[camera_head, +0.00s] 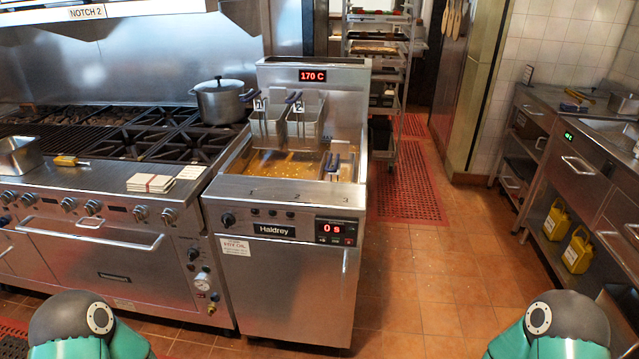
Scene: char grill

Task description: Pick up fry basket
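Two wire fry baskets hang side by side at the back of the fryer (290,262): the left fry basket (268,128) and the right fry basket (304,126). Both have dark blue handles and sit above the amber oil (275,168). Another dark blue handle (334,161) stands at the right side of the vat; what it belongs to is hard to make out. The fryer shows 170 C at the back and 0 s in front. Only green and grey parts of my arms show at the bottom corners; neither gripper is in view.
A range (100,215) with a lidded pot (220,101) adjoins the fryer on the left. White cards (150,183) lie on its front ledge. A rack (378,75) stands behind. The tiled floor (440,290) right of the fryer is clear up to the right counter (575,150).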

